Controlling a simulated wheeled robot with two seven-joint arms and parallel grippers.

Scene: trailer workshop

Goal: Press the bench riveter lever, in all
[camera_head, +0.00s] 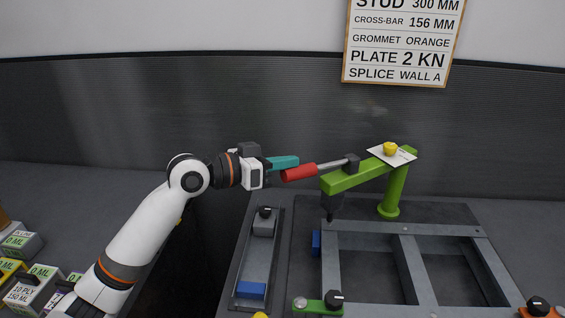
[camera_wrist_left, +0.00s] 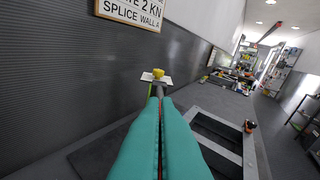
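The bench riveter is a green post-and-arm tool (camera_head: 349,177) at the back of the bench. Its lever has a red handle (camera_head: 299,173) pointing left and a grey shaft (camera_head: 333,164), sloping slightly upward to the right. My left gripper (camera_head: 297,161) reaches in from the left, its teal fingers just above the red handle's outer end. In the left wrist view the fingers (camera_wrist_left: 160,98) lie side by side with only a thin slit, through which a strip of red shows below. Whether they touch the handle is unclear. My right gripper is in neither view.
A white card with a yellow knob (camera_head: 390,149) sits atop the riveter. A grey metal frame (camera_head: 405,228) lies under and in front of it. A tray (camera_head: 258,255) with a blue block is at left. Labelled boxes (camera_head: 35,287) stand lower left. A sign (camera_head: 403,40) hangs behind.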

